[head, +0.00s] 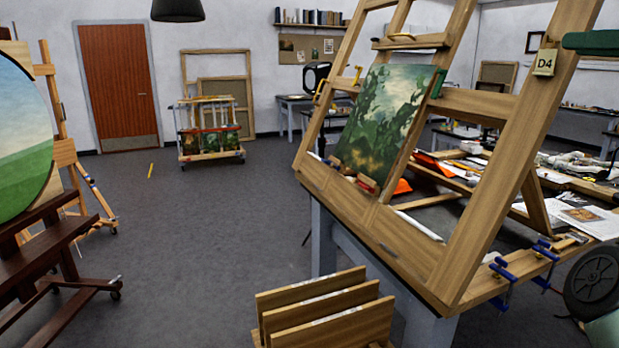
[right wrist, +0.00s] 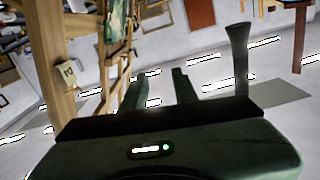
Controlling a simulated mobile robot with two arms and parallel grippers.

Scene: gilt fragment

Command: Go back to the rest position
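My right gripper (head: 590,42) enters the head view at the upper right edge as a dark green housing. It appears in front of the easel's right upright, near the D4 tag (head: 545,62). In the right wrist view, which looks upside down, the right gripper's two dark fingers (right wrist: 160,88) stand apart with nothing held between them. My left gripper is in neither view.
A large wooden easel (head: 440,265) bearing a green painting (head: 385,125) stands close on the right. A wooden rack (head: 325,310) is in front below. A round painting's easel (head: 40,255) stands left. The middle grey floor (head: 215,230) is clear.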

